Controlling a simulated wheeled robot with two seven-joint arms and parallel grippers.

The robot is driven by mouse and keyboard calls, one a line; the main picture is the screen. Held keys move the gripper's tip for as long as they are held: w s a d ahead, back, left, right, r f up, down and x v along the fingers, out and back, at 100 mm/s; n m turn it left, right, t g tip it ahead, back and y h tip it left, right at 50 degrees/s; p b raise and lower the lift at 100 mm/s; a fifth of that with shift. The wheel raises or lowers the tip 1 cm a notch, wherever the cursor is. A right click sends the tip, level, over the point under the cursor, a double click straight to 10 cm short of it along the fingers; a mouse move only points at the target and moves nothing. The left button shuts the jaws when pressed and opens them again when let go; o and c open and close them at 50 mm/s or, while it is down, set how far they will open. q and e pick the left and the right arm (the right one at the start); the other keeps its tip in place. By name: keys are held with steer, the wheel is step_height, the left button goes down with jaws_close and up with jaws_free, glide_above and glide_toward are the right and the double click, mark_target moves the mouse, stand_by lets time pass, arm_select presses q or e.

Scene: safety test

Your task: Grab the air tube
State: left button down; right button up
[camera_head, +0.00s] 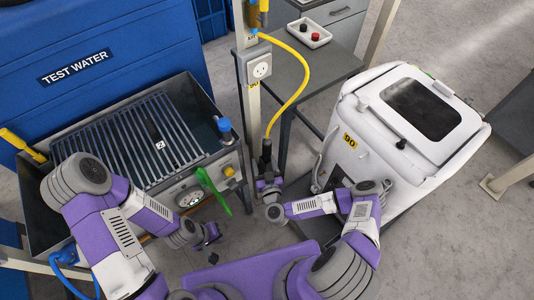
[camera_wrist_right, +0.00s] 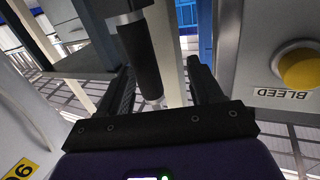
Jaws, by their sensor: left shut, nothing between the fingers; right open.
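The air tube (camera_head: 304,75) is a yellow hose that curves down beside the metal post to a black handle-like end (camera_head: 266,150). In the right wrist view the black end (camera_wrist_right: 140,52) with a metal tip hangs between the spread fingers, with no clear contact visible. My right gripper (camera_head: 267,184) is open, just below the black end in the head view; its fingers (camera_wrist_right: 158,72) point up along it in the wrist view. My left gripper (camera_head: 212,233) is shut and empty, in front of the test tank, away from the tube.
The tank (camera_head: 39,213) with its slotted rack, gauge (camera_head: 189,197) and green lever (camera_head: 213,190) stands left of the right gripper. A yellow BLEED button (camera_wrist_right: 301,68) is close on the right in the wrist view. A white machine (camera_head: 437,146) stands at the right.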

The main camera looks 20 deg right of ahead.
steer(key=shift+w+d+r+m+h, duration=0.15)
steer(key=shift+d+m+h, duration=0.15)
steer(key=shift+d+h, duration=0.35)
steer(key=shift+w+d, duration=0.3)
steer(key=shift+w, duration=0.05)
steer(key=w, duration=0.2)
steer(key=w+b, duration=0.1)
steer(key=w, duration=0.1)
steer(key=w+d+b, duration=0.1)
steer(key=w, duration=0.1)
steer(key=shift+w+r, duration=0.25)
steer(key=shift+w, duration=0.1)
steer(key=c, duration=1.1)
steer(key=shift+c, duration=0.5)
